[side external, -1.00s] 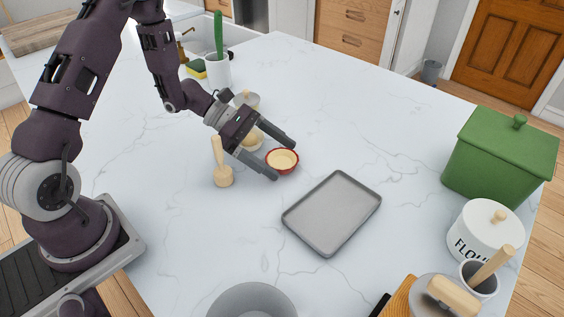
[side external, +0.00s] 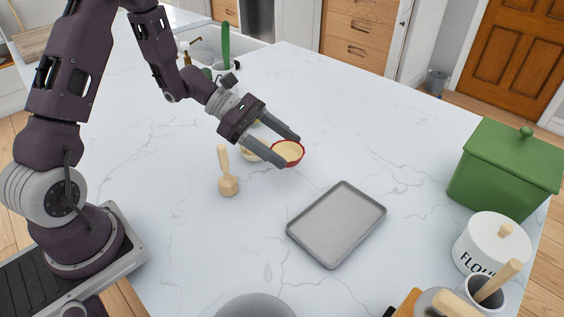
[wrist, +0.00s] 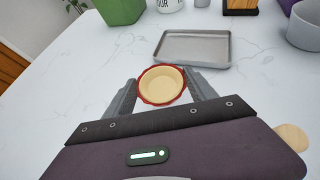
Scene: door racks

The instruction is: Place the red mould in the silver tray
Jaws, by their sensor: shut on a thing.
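The red mould (side external: 289,151) is a small round dish with a red outside and a cream inside. My gripper (side external: 286,152) is shut on it, with a finger on either side. In the wrist view the mould (wrist: 161,84) sits between the two fingertips (wrist: 163,88), upright or nearly so. It appears to be a little above the counter. The silver tray (side external: 337,224) is a flat grey rectangle with a low rim, empty, to the lower right of the mould. In the wrist view the tray (wrist: 193,47) lies just beyond the mould.
A wooden pestle-like tool (side external: 228,172) stands left of my gripper. A pale bowl (side external: 254,150) is partly hidden behind my gripper. A green bin (side external: 505,168) and a white flour jar (side external: 490,243) stand at the right.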

